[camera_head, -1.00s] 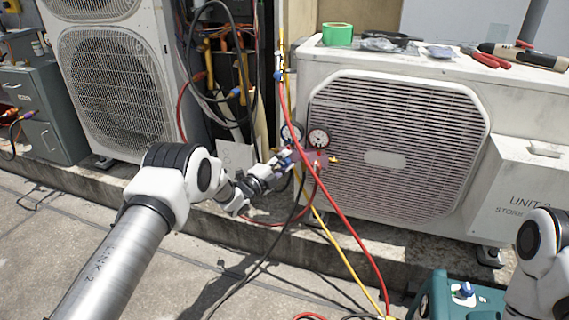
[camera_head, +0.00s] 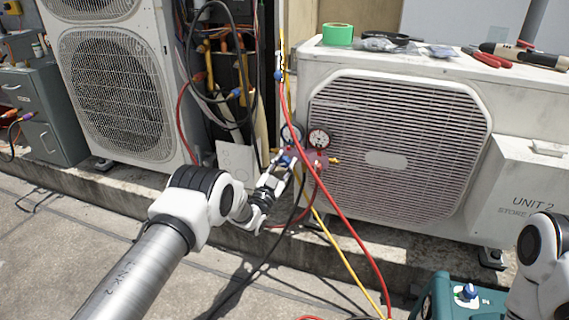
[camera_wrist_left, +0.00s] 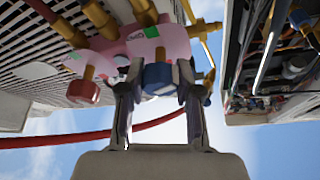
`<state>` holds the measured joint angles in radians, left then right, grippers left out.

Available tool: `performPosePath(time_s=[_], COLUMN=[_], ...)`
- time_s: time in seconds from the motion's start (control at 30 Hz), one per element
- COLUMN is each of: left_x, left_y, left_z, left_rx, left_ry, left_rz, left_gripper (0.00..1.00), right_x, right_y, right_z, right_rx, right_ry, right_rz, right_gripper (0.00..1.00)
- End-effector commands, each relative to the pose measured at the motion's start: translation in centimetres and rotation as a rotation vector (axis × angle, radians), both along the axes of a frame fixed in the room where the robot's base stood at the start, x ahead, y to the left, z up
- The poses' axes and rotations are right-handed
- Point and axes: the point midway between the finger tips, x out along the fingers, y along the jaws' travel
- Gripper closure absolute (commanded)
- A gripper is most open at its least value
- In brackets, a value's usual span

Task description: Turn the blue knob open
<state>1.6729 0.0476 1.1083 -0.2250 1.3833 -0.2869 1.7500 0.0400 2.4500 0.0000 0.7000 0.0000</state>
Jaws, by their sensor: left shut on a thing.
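The blue knob (camera_wrist_left: 158,78) sticks out of the pink manifold body (camera_wrist_left: 160,45) in the left wrist view. My left gripper (camera_wrist_left: 157,85) has one finger on each side of it and is shut on it. In the head view the left gripper (camera_head: 284,163) is at the left end of the manifold (camera_head: 316,158), just below two round gauges (camera_head: 319,138). The knob is mostly hidden by the fingers there. A red knob (camera_wrist_left: 83,90) sits on the same manifold. My right gripper is out of view.
Red and yellow hoses (camera_head: 325,205) hang from the manifold down to the ground. The condenser grille (camera_head: 385,155) stands close behind. A teal machine (camera_head: 440,300) with its own blue knob (camera_head: 465,291) is at lower right. Tools lie on the condenser top (camera_head: 440,62).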

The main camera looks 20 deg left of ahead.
Motion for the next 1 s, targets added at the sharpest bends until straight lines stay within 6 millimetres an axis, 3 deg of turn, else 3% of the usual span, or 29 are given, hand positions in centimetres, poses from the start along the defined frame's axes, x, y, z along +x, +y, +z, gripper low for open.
performPosePath(time_s=[0.7, 1.0], left_x=[0.0, 0.0], left_y=[0.0, 0.0], left_z=[0.0, 0.0], left_rx=[-0.673, -0.886], left_ry=[0.025, 0.032], left_rz=[0.0, 0.0], left_gripper=[1.0, 1.0], right_x=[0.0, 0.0], right_y=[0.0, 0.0], right_z=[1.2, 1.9], right_rx=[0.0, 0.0], right_ry=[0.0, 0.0], right_rz=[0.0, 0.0], right_gripper=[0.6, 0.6])
